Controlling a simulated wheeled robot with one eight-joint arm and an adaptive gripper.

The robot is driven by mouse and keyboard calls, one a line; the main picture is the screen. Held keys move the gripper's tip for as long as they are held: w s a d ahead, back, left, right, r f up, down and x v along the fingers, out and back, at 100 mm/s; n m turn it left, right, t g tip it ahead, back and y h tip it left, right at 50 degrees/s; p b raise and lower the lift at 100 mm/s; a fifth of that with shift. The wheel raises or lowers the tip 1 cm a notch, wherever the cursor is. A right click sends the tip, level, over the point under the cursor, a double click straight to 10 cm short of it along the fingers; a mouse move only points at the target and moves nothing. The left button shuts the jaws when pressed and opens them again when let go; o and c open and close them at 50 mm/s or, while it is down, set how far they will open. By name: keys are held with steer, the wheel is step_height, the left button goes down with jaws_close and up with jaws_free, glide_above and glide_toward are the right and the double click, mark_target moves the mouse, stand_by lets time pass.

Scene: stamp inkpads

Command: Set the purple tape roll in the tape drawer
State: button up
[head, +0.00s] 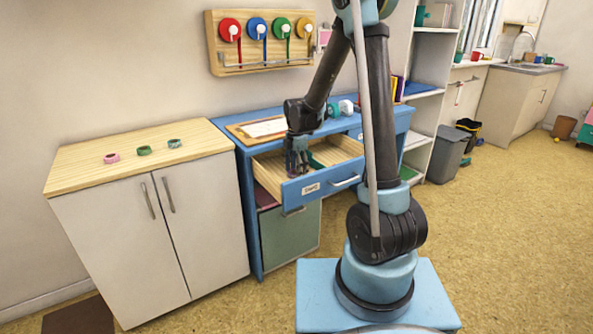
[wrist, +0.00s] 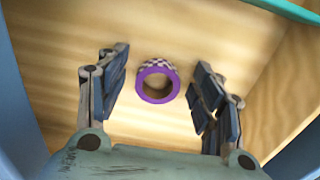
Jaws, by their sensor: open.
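The purple tape roll (wrist: 157,80), with a checkered band, rests on the pale wooden floor of the open drawer (head: 327,182) in the wrist view. The drawer has a blue front with a white label too small to read and is pulled out of the blue desk. My gripper (head: 297,168) reaches down into the drawer's left part. In the wrist view my gripper (wrist: 159,66) is open, one finger on each side of the roll, with a gap on both sides. In the head view the roll is mostly hidden by my gripper.
A pink roll (head: 111,158), a green roll (head: 144,150) and a teal roll (head: 174,143) lie on the white cabinet (head: 200,142) at left. A green edge (wrist: 290,10) crosses the wrist view's upper right. The drawer walls surround my gripper.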

step_height(320, 180, up, 12)
steer(key=s+d+r+m, duration=0.4)
steer(key=s+d+m, duration=0.2)
steer(key=s+d, duration=0.1)
steer(key=s+d+f+m, duration=0.2)
steer(key=s+d+m, duration=0.2)
steer(key=s+m, duration=0.2)
steer(key=s+d+f+m+t, duration=0.1)
steer(key=s+d+f+m, duration=0.2)
steer(key=s, duration=0.8)
steer(key=s+d+f+m+t, duration=0.1)
steer(key=s+d+f+m, duration=0.2)
steer(key=s+d+m, duration=0.3)
steer(key=shift+s+d+f+m, duration=0.25)
steer(key=shift+s+m, duration=0.9)
steer(key=shift+m, duration=0.65)
